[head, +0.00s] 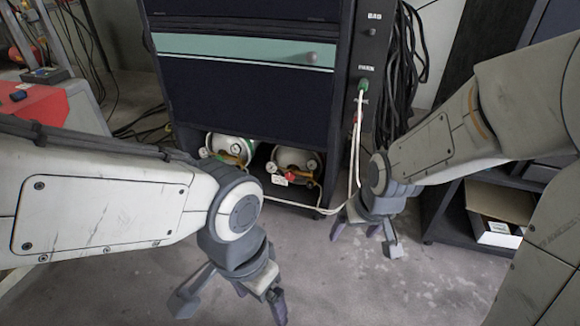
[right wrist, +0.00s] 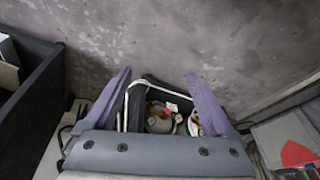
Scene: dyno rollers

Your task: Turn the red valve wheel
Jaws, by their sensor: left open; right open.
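Two pale gas cylinders with gauges lie in the bottom bay of the dark cabinet in the head view: a left cylinder (head: 228,146) and a right cylinder (head: 294,158). A small red part, apparently the red valve wheel (head: 291,176), sits on the front of the right cylinder. A red spot shows among the fittings in the right wrist view (right wrist: 172,107). My right gripper (head: 365,238) is open and empty, right of the cylinders and apart from them. Its fingers frame them in the right wrist view (right wrist: 158,80). My left gripper (head: 232,298) is open and empty, nearer the camera, below the cylinders.
The dark cabinet (head: 245,95) stands behind, with a white cable (head: 356,145) hanging down its right side and crossing near the cylinders. A shelf with an open box (head: 500,212) is at right. A red-topped cart (head: 30,105) is at left. The floor in front is clear.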

